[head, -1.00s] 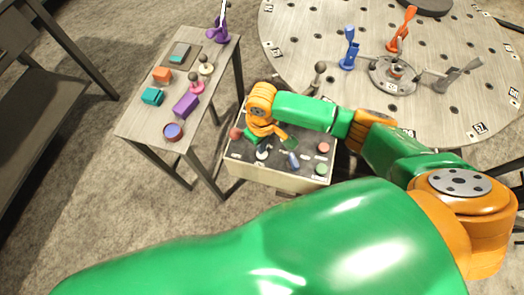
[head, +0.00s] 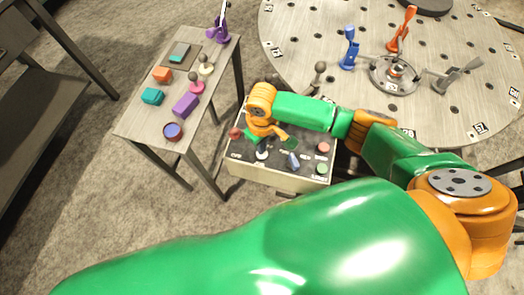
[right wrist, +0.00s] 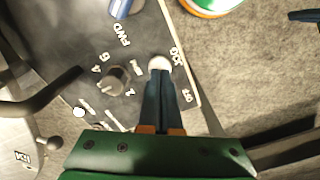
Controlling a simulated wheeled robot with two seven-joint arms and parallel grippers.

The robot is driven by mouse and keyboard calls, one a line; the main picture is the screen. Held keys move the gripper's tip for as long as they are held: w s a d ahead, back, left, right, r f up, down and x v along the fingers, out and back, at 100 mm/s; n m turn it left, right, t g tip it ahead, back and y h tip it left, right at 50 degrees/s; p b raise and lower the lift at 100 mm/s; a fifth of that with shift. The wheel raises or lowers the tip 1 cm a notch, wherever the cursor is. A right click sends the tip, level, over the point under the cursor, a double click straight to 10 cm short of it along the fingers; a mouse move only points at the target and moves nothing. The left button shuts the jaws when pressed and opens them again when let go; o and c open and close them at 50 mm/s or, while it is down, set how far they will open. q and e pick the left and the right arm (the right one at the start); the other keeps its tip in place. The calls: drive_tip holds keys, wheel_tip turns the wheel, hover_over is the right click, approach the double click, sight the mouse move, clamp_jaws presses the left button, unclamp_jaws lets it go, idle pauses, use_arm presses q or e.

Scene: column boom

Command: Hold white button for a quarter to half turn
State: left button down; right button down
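The white button (right wrist: 159,63) is a round white cap on the dark panel of the control box, beside the "JOG" lettering. It also shows low on the box in the head view (head: 262,155). My right gripper (right wrist: 160,76) has its two dark blue fingers together, and their tips reach the edge of the button. Whether they press it or only hover over it, I cannot tell. In the head view my right gripper (head: 262,147) is over the box, partly hidden by my orange and green wrist. My left gripper is out of view.
The box also carries a grey knob (right wrist: 114,80), a blue switch (head: 293,160), a red button (head: 323,147) and a green button (head: 321,168). A round fixture table (head: 460,110) stands behind it, its rim numbered. A side table (head: 145,125) with small parts stands left.

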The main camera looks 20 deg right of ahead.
drive_tip(key=shift+f+b, duration=0.65)
drive_tip(key=shift+f, duration=0.45)
drive_tip(key=shift+r, duration=0.1)
idle(6.1)
wheel_tip(320, 180, up, 9)
drive_tip(key=p, duration=1)
